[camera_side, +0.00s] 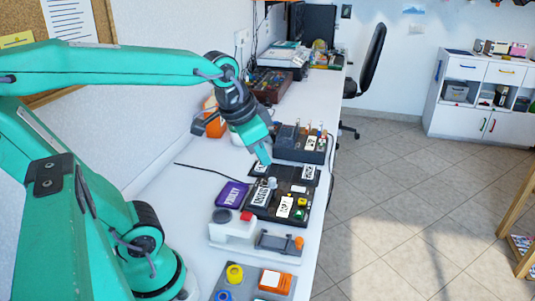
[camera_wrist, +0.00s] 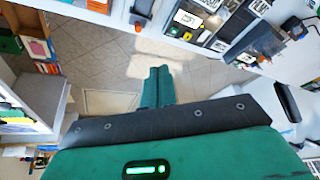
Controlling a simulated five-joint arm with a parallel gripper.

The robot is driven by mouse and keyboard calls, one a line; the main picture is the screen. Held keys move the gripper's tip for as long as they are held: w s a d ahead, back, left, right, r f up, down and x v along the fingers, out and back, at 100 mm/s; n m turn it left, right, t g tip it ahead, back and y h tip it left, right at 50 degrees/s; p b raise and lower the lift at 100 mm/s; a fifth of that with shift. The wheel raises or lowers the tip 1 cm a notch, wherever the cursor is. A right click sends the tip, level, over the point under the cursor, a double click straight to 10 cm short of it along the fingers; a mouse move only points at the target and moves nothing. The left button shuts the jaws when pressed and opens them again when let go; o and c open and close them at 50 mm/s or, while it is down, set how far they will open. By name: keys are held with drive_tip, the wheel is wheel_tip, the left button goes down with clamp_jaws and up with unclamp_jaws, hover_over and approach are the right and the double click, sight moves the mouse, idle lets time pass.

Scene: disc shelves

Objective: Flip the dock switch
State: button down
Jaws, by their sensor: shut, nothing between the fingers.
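My gripper (camera_side: 264,158) is shut and empty, pointing down above the far-left part of a dark board (camera_side: 261,218) on the white bench. Its closed green fingers also show in the wrist view (camera_wrist: 158,88), over the floor as seen there. The board carries white label cards, a grey cylinder (camera_side: 272,183), a yellow part (camera_side: 302,202) and a small green part. I cannot tell which part is the dock switch. In the wrist view dark boards with labels (camera_wrist: 200,20) lie at the top, away from the fingertips.
A purple sign (camera_side: 231,194) lies left of the board. Nearer stand a white box (camera_side: 229,228) with a red top part, a dark unit with an orange knob (camera_side: 299,243), and a grey panel with yellow and blue knobs. A dark rack (camera_side: 290,150) stands behind.

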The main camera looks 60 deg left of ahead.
drive_tip(key=w+a+m+g, duration=0.1)
drive_tip(key=w+a+m, duration=0.15)
drive_tip(key=w, duration=0.45)
drive_tip(key=m+g, duration=0.4)
drive_tip(key=m, duration=0.1)
hover_over(302, 190)
wheel_tip(302, 190, down, 9)
drive_tip(key=shift+a+f, duration=0.2)
drive_tip(key=shift+f, duration=0.15)
wheel_tip(302, 190, down, 14)
drive_tip(key=shift+d+r, duration=0.1)
idle(0.4)
drive_tip(key=shift+w, duration=0.1)
idle(0.4)
